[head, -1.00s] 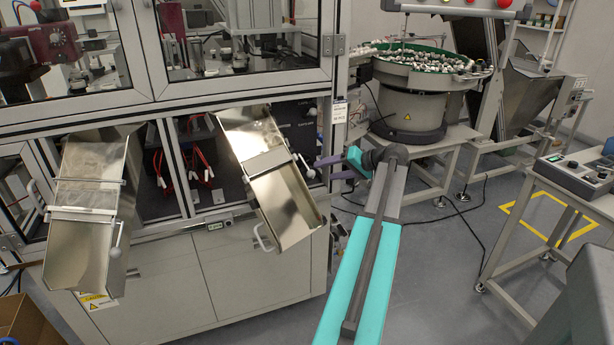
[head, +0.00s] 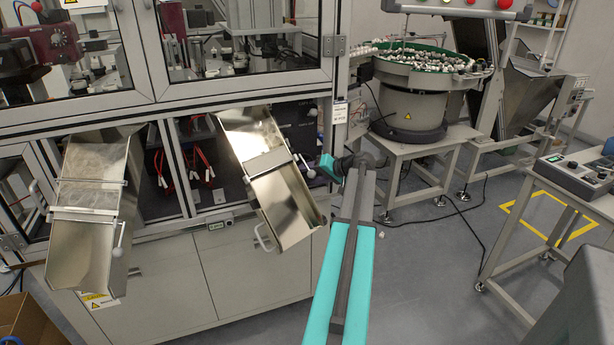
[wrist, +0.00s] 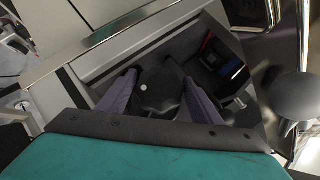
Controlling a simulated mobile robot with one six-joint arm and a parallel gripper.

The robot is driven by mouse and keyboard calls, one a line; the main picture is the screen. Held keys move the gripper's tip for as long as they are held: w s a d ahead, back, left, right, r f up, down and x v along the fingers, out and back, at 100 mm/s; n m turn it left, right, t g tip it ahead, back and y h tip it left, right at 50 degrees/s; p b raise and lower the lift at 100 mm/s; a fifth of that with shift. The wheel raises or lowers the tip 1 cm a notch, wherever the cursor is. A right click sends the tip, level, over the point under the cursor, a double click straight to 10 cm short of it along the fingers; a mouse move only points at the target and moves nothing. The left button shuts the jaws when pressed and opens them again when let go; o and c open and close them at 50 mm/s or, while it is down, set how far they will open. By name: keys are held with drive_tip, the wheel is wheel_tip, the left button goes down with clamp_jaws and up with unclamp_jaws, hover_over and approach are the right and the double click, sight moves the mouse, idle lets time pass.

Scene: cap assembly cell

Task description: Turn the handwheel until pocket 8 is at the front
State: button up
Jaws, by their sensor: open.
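In the wrist view, the two purple fingers of my gripper (wrist: 162,98) stand apart. A dark rounded knob with a small white dot (wrist: 158,88) shows between them; it looks like the handwheel or part of it, but I cannot be sure. I cannot tell whether the fingers touch it. In the head view, my gripper (head: 322,168) is at the right corner of the machine cabinet, beside the right metal chute; its fingers are hard to make out there. Pocket numbers cannot be read in either view.
Two metal chutes, left (head: 85,215) and right (head: 275,185), stick out from the cabinet (head: 250,275). A bowl feeder full of small parts (head: 420,62) stands behind on a table. A control box (head: 575,172) sits on a bench at right.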

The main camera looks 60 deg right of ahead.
drive_tip(key=c, duration=0.8)
